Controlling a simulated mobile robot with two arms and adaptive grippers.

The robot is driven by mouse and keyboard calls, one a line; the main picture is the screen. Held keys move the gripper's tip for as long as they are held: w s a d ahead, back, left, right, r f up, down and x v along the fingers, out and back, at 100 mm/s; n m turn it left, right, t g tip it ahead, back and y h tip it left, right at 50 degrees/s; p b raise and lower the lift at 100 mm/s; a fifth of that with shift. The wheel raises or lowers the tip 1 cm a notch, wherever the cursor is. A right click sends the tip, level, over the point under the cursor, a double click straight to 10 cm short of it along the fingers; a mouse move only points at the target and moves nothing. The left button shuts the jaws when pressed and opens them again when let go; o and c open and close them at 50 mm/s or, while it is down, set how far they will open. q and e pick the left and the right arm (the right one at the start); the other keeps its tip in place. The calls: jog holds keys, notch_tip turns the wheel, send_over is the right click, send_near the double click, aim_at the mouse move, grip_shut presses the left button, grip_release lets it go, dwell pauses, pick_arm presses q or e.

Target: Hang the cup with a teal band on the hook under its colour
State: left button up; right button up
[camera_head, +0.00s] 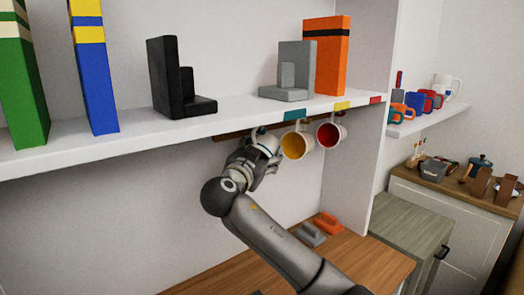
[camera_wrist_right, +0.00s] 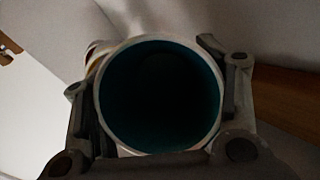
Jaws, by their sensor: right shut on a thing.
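The teal-banded cup (camera_head: 264,142) is held by my right gripper (camera_head: 262,157) just below the shelf. In the right wrist view its dark teal inside (camera_wrist_right: 160,97) faces the camera, with a gripper finger on each side. The band itself is not clear. Teal (camera_head: 294,114), yellow (camera_head: 342,106) and red (camera_head: 376,100) tags sit on the shelf's front edge. A cup with a yellow inside (camera_head: 296,144) and one with a red inside (camera_head: 331,133) hang to the right. The hooks are too small to make out; I cannot tell whether the held cup's handle is on one. My left gripper is out of view.
The white shelf (camera_head: 120,148) runs overhead with books and bookends on it. A brown rail (camera_head: 232,134) runs beneath it on the wall. The yellow-inside cup is close to the right of the held cup. Below, a wooden counter (camera_head: 352,262) carries grey and orange items.

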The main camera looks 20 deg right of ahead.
jog(key=o, duration=1.2)
jog(key=shift+o, duration=0.2)
jog(key=shift+s+a, duration=0.15)
jog(key=shift+s, duration=0.05)
dwell(0.3)
jog(key=b+v, duration=0.2)
jog(key=v, duration=0.4)
dwell(1.4)
jog(key=shift+s+a, duration=0.1)
jog(key=shift+s, duration=0.15)
dwell(0.4)
